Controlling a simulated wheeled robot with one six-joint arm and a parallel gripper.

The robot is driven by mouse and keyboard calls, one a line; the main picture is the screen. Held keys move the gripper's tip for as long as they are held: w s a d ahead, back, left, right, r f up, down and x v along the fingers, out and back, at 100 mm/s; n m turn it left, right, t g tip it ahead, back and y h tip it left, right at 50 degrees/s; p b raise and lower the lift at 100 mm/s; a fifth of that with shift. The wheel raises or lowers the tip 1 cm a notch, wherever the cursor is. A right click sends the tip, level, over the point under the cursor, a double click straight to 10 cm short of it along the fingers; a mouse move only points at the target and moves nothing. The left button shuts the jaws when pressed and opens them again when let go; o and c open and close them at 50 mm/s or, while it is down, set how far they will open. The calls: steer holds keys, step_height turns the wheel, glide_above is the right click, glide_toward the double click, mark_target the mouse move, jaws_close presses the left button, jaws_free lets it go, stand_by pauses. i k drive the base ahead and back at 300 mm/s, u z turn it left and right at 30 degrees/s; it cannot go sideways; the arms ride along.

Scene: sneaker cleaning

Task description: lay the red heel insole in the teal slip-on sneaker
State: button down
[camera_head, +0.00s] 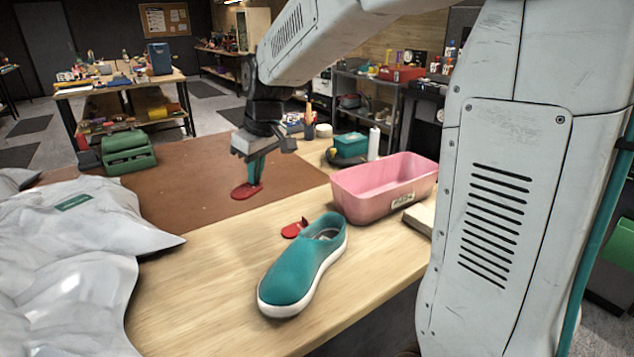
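The teal slip-on sneaker (298,272) stands upright on the wooden table, its white-edged toe toward the front and its opening toward the back. A flat red oval piece (241,193) lies at or just above the brown mat; it looks like an insole. A second small red piece (293,230) with a raised part lies beside the sneaker's heel, partly hidden by it. I cannot tell for certain which is the heel insole. My gripper (252,181) points down with its teal fingers at the red oval piece. Whether they grip it is too small to tell.
A pink bin (385,187) stands right behind the sneaker. A brown mat (180,185) covers the table's far part. Crumpled grey plastic (70,255) fills the left side. A green box (128,152) sits at back left. Wood left of the sneaker is clear.

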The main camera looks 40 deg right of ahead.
mark_target(287, 288)
steer(key=u, duration=1.35)
steer(key=k, duration=0.5)
steer(key=z, duration=1.4)
